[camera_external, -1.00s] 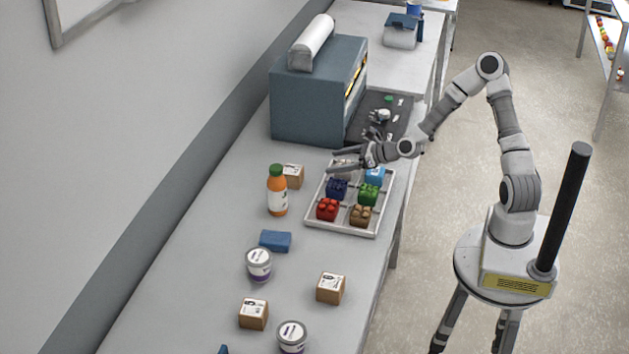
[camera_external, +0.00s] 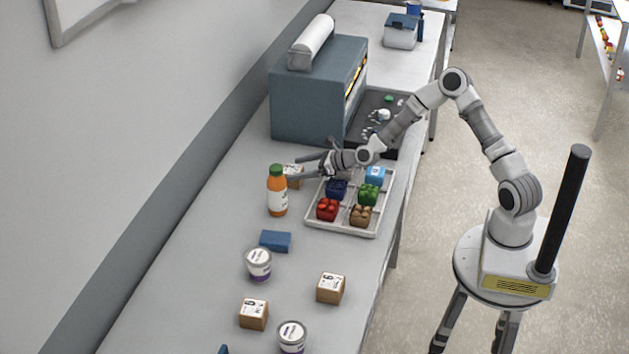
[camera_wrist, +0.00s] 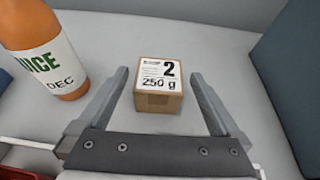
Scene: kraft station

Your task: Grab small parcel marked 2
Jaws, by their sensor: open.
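The small parcel marked 2 (camera_wrist: 158,86) is a brown box with a white label reading 2 and 250 g. It stands on the bench in the wrist view, ahead of and between my fingers. In the external view the parcel (camera_external: 294,174) shows behind the orange bottle, partly hidden by my gripper. My gripper (camera_external: 308,167) is open and reaches over the far left of the white tray. In the wrist view my gripper (camera_wrist: 160,84) has one finger on each side of the parcel, with gaps showing on both sides.
A juice bottle (camera_wrist: 42,50) stands close left of the parcel; it also shows in the external view (camera_external: 277,192). A blue-grey machine (camera_external: 315,95) stands behind. The white tray (camera_external: 338,230) holds several coloured blocks. Two other parcels (camera_external: 330,288) (camera_external: 253,314) stand nearer.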

